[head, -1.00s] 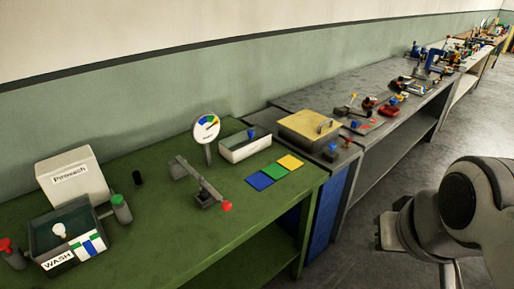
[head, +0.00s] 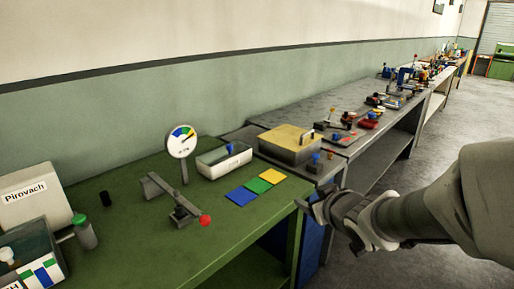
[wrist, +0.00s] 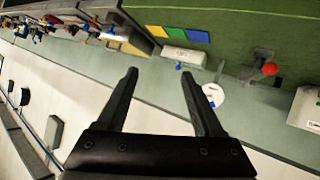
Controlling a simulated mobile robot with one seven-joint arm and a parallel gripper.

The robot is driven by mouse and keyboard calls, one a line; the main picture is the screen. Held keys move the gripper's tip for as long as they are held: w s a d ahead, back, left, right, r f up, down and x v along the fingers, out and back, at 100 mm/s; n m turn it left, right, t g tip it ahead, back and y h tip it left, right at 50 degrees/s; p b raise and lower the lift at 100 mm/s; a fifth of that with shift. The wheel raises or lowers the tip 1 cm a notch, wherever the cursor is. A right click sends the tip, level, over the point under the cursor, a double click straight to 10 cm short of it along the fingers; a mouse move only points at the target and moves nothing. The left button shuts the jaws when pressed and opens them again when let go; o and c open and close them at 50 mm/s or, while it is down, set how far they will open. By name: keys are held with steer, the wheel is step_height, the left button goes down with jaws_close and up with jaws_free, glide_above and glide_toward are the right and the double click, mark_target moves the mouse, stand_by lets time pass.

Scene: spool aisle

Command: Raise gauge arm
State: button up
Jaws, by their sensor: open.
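The gauge arm (head: 172,198) is a grey lever with a red knob (head: 205,220) at its near right end, low over the green bench. Its red knob also shows in the wrist view (wrist: 270,69). A round gauge dial (head: 182,142) with coloured sectors stands on a post just behind the arm. My gripper (head: 308,200) is to the right of the red knob, by the bench's right end, and touches nothing. In the wrist view my gripper (wrist: 159,75) has its two fingers spread wide with nothing between them.
Blue, green and yellow squares (head: 258,185) lie flat on the green bench (head: 130,235) right of the arm. A white tray (head: 222,162) sits behind them. A yellow-topped box (head: 290,140) stands on the grey bench. The Pirovach box (head: 30,195) is at left.

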steer(key=a+f+n+y+b, duration=0.35)
steer(key=a+f+y, duration=0.25)
steer(key=a+f, duration=0.2)
steer(key=g+y+b, duration=0.3)
steer(key=y+b, duration=0.1)
steer(key=y, duration=0.3)
glide_toward(196, 214)
steer(key=shift+n, duration=0.35)
steer(key=b+x, duration=0.2)
steer(key=x, duration=0.7)
steer(key=shift+w+a+f+b, duration=0.2)
steer(key=shift+a+b, duration=0.15)
jaws_close()
steer(key=shift+s, duration=0.1)
